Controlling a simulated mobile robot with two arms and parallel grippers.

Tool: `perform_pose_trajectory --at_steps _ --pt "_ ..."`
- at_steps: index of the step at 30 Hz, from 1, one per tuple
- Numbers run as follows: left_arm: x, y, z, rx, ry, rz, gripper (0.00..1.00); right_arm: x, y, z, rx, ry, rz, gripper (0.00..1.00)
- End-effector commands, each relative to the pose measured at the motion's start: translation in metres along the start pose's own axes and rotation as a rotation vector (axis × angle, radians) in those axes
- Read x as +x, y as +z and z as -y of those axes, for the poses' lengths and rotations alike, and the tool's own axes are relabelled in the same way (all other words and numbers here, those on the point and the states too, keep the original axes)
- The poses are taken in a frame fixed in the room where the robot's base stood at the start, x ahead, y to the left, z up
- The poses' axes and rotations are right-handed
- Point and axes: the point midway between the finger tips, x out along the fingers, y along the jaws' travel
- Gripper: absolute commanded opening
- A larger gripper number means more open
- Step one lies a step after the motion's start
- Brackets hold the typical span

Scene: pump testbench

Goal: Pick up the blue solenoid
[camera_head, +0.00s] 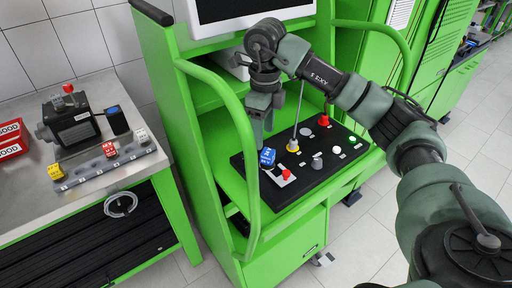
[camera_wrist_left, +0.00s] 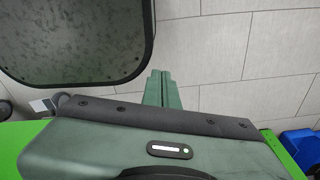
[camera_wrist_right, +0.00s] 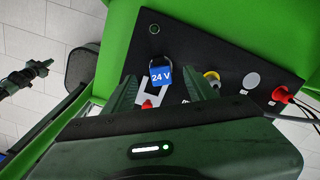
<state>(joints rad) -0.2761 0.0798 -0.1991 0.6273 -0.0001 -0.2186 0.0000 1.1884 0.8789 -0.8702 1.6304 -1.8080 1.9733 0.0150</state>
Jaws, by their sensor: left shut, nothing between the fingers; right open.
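The blue solenoid (camera_head: 267,157), a small cube, sits at the left part of the black panel (camera_head: 325,177). In the right wrist view the blue solenoid (camera_wrist_right: 161,75) shows a white "24 V" label and a dark top. My right gripper (camera_head: 262,128) points down just above and behind it. In the right wrist view my open right gripper (camera_wrist_right: 160,82) has one finger on each side of the solenoid in the picture; I cannot tell whether they touch it. My left gripper (camera_wrist_left: 158,76) is shut and empty, over floor tiles, away from the panel.
A red knob (camera_head: 286,174), a yellow-based part (camera_head: 293,146) and a red plug (camera_head: 323,119) stand on the panel near the solenoid. Green rails (camera_head: 240,130) flank the bench. A metal table (camera_head: 90,175) at left holds a black pump (camera_head: 72,124) and several coloured cubes.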

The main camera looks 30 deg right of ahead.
Motion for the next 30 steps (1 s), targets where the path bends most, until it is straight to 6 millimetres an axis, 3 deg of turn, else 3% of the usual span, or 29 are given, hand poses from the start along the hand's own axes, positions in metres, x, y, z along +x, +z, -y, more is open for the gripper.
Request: perform_pose_trajectory --at_steps 11,18,22,26,30 --pt "-0.025 0.043 -0.007 0.0 0.008 0.063 0.0 0.041 -0.005 0.003 0.0 0.004 -0.006 0.56" --pt "-0.033 0.022 -0.003 0.001 0.005 0.036 0.0 0.073 -0.005 0.005 -0.001 0.001 -0.003 0.56" --pt "-0.032 0.008 -0.002 0.001 0.003 0.014 0.0 0.076 -0.005 0.005 -0.001 0.001 0.0 0.56" --pt "-0.031 0.009 -0.002 0.001 0.003 0.015 0.0 0.076 -0.004 0.005 -0.001 0.001 0.0 0.56" --pt "-0.031 0.015 -0.003 0.001 0.004 0.024 0.0 0.076 -0.004 0.005 -0.001 0.001 0.0 0.17"
